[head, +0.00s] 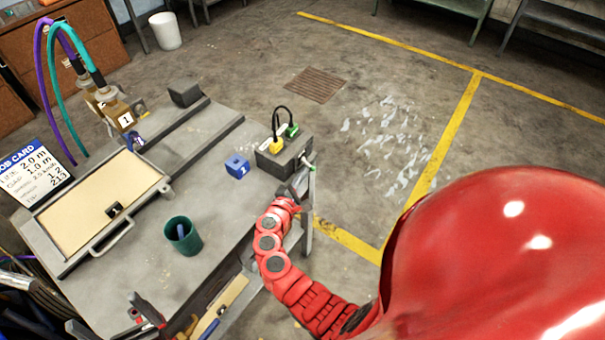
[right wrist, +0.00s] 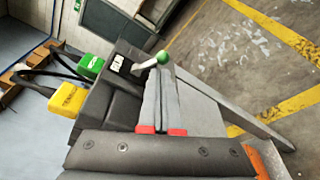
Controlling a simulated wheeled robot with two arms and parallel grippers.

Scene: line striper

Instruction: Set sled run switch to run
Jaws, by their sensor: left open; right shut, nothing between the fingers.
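The sled run switch is a pale lever with a green ball knob (head: 308,163) on the right side of a dark grey box (head: 277,160) at the table's right edge. In the right wrist view the knob (right wrist: 163,57) stands just past my fingertips, close to a small black-and-white label (right wrist: 118,65) whose text is hard to read. My right gripper (head: 300,178) is shut and empty just below the knob; its closed fingers fill the middle of the right wrist view (right wrist: 163,75). My left gripper (head: 104,312) is open at the bottom left, partly cut off.
Yellow (right wrist: 68,100) and green (right wrist: 90,65) plugs with a black cable sit on the box. A blue cube (head: 237,166), a green cup (head: 183,236) and a framed tan panel (head: 98,198) are on the table. The floor to the right is open, with yellow lines.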

